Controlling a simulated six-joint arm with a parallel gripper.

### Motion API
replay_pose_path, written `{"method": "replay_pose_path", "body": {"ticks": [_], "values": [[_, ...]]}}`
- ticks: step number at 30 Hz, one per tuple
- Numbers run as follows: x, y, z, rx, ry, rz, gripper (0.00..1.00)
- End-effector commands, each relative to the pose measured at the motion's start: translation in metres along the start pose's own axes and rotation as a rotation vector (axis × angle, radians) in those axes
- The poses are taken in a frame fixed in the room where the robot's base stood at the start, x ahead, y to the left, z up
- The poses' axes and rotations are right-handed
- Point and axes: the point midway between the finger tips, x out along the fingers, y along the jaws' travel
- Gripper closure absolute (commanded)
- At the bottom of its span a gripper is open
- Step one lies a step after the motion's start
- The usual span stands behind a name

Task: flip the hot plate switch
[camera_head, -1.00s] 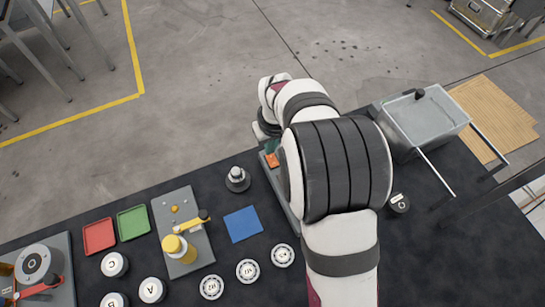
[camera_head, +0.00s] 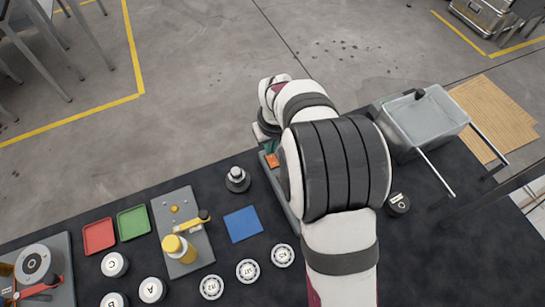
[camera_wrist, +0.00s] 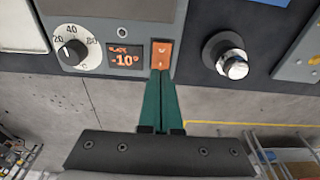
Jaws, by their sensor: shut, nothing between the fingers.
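The hot plate (camera_wrist: 108,27) shows at the top of the wrist view, with a dial, a small display reading about -10° and an orange switch (camera_wrist: 162,54) on its front panel. In the head view the hot plate is mostly hidden behind my arm; a bit of orange (camera_head: 272,160) shows beside the arm. My gripper (camera_wrist: 160,72) has green fingers that are shut with nothing between them. The fingertips are at the lower edge of the orange switch in the wrist view; I cannot tell whether they touch it.
A metal post on a dark round base (camera_head: 237,179) stands left of the hot plate. A blue square (camera_head: 243,224), red tray (camera_head: 99,236), green tray (camera_head: 134,222) and several labelled round pieces lie on the dark table. A grey basin (camera_head: 422,118) stands at right.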

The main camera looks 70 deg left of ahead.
Motion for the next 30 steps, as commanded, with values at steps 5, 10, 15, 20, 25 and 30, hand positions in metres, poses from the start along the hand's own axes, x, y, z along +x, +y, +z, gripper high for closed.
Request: {"method": "replay_pose_path", "body": {"ticks": [5,10,15,20,25,30], "values": [[0.003,0.000,0.000,0.000,0.000,0.000,1.00],[0.005,0.000,0.001,0.000,0.000,0.000,1.00],[0.008,0.000,0.001,0.000,0.000,0.000,1.00],[0.010,0.000,0.002,0.000,-0.001,0.000,1.00],[0.013,0.000,0.002,0.000,-0.001,0.000,1.00],[0.014,0.000,0.002,0.000,-0.001,0.000,1.00]]}}
